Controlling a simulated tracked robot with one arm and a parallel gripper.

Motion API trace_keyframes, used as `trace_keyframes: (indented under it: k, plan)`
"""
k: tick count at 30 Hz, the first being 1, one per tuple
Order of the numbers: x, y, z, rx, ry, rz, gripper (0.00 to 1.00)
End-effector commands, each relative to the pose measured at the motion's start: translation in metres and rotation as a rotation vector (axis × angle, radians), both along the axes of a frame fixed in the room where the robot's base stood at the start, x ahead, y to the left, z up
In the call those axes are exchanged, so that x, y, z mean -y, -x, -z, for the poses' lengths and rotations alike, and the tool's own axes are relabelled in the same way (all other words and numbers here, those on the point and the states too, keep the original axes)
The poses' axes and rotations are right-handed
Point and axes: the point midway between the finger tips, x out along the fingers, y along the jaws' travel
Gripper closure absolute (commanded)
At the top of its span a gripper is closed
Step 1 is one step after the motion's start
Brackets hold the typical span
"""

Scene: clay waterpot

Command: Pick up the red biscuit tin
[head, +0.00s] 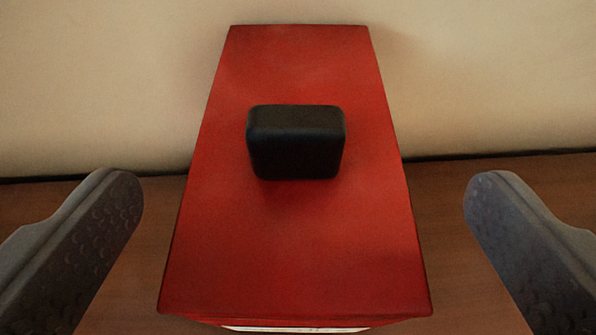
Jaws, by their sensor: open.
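The red biscuit tin (300,240) is a long red box in the middle of the head view, with its far end near the wall. A black block with rounded edges (296,150) sits on its upper face. My gripper (303,205) is open, with one grey finger to the left of the tin and one to the right. Both fingers are apart from the tin, with a gap on each side. A thin pale strip (295,328) shows at the tin's near bottom edge. The tin's lower sides are mostly hidden.
A brown wooden surface (460,215) lies around the tin. A plain beige wall (490,80) stands behind it, with a dark line along its foot. The surface on both sides of the tin looks clear apart from my fingers.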

Motion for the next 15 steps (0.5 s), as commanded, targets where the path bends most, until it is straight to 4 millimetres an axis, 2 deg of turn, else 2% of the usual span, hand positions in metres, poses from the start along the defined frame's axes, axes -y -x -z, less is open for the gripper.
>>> trace_keyframes:
  k: [12, 15]
  plan:
    - [0.001, -0.041, 0.017, 0.001, 0.000, 0.001, 0.04]
    - [0.001, -0.046, 0.018, 0.000, -0.001, 0.002, 0.04]
